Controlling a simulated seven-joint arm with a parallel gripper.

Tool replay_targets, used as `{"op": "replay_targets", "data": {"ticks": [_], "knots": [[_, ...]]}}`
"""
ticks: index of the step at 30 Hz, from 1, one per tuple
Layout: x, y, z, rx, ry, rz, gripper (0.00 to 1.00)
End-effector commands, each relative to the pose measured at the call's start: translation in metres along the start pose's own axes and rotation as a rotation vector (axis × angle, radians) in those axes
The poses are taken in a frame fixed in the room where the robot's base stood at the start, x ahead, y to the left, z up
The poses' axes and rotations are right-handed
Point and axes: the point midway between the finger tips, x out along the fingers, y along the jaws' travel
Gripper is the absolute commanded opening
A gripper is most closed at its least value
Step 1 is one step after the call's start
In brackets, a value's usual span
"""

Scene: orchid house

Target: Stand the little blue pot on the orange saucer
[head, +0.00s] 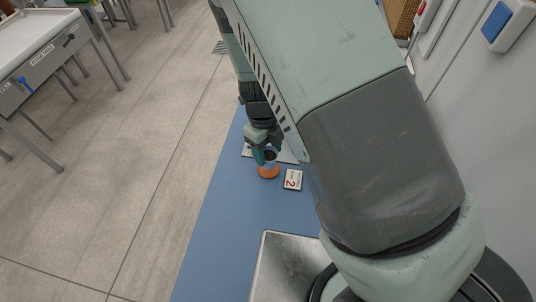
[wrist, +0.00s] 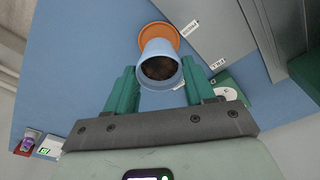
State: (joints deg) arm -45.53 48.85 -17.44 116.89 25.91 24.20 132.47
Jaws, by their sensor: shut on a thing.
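The little blue pot (wrist: 157,47) is light blue with dark soil inside. My gripper (wrist: 159,67) has its green fingers on either side of the pot and is shut on it. The orange saucer (wrist: 155,29) lies on the blue bench, partly hidden behind the pot's base in the wrist view. In the head view my gripper (head: 265,148) is right over the saucer (head: 268,172), and the pot is mostly hidden by the fingers. I cannot tell whether the pot's base touches the saucer.
A metal plate (head: 283,270) is at the near end of the blue bench (head: 225,225). Small items (wrist: 27,142) sit at the left in the wrist view. The bench left of the saucer is clear.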

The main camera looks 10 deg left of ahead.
Motion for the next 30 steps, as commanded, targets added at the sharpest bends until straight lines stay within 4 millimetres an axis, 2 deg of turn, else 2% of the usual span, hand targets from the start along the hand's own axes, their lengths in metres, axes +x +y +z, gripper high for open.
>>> {"op": "replay_targets", "data": {"ticks": [3, 5, 16, 17, 21, 30], "knots": [[0.019, 0.000, 0.001, 0.001, 0.004, 0.002, 0.20], [0.025, 0.000, 0.002, 0.000, 0.003, 0.001, 0.20], [0.029, 0.000, 0.003, 0.000, 0.001, 0.001, 0.20], [0.029, 0.000, 0.004, 0.000, 0.000, 0.000, 0.58], [0.028, 0.000, 0.003, 0.000, 0.000, 0.001, 0.79], [0.027, 0.000, 0.003, 0.000, 0.000, 0.000, 0.79]]}}
